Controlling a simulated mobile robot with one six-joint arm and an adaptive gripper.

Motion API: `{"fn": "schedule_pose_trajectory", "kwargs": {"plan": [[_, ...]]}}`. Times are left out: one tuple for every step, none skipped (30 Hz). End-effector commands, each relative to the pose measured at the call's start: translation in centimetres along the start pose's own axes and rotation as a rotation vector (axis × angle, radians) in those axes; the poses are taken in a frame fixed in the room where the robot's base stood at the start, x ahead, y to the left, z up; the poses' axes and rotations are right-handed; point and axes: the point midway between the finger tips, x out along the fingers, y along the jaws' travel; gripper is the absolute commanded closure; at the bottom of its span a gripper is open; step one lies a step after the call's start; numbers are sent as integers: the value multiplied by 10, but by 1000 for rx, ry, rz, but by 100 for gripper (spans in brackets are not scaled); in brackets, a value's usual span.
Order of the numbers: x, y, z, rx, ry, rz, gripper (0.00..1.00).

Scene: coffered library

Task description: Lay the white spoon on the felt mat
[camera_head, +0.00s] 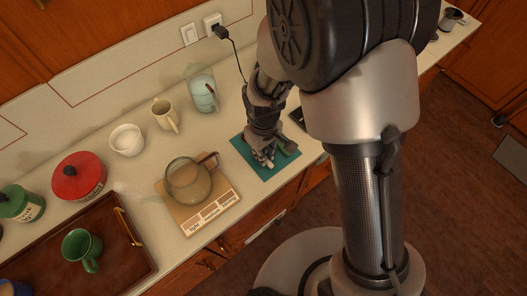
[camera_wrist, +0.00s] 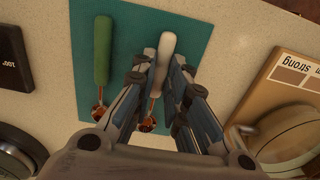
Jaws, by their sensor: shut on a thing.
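The teal felt mat (camera_head: 242,146) lies on the counter under my gripper (camera_head: 263,160) in the head view. In the wrist view my gripper (camera_wrist: 163,70) is shut on the white spoon (camera_wrist: 166,45), with its white handle between the fingertips and its coppery bowl end partly hidden between the fingers. The white spoon is over the felt mat (camera_wrist: 132,35); I cannot tell whether it touches it. A green-handled spoon (camera_wrist: 102,52) lies on the mat to the left of the white one, roughly parallel and apart from it.
A glass pot (camera_head: 187,184) stands on a labelled board (camera_head: 222,212) left of the mat. A glass pitcher (camera_head: 201,92), cream mug (camera_head: 163,115), white bowl (camera_head: 127,139) and red canister (camera_head: 79,177) line the back. A wooden tray (camera_head: 122,270) holds a green mug (camera_head: 80,248).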

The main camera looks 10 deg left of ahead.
Motion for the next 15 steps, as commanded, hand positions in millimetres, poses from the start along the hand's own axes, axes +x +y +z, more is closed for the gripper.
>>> {"fn": "schedule_pose_trajectory", "kwargs": {"plan": [[1, 0, 0, 0, 0, 0, 100], [2, 0, 0, 0, 0, 0, 100], [3, 0, 0, 0, 0, 0, 86], [2, 0, 0, 0, 0, 0, 84], [2, 0, 0, 0, 0, 0, 82], [2, 0, 0, 0, 0, 0, 79], [2, 0, 0, 0, 0, 0, 77], [2, 0, 0, 0, 0, 0, 75], [2, 0, 0, 0, 0, 0, 72], [2, 0, 0, 0, 0, 0, 70], [2, 0, 0, 0, 0, 0, 68], [2, 0, 0, 0, 0, 0, 66], [2, 0, 0, 0, 0, 0, 66], [2, 0, 0, 0, -1, 0, 66], [2, 0, 0, 0, 0, 0, 66]]}}
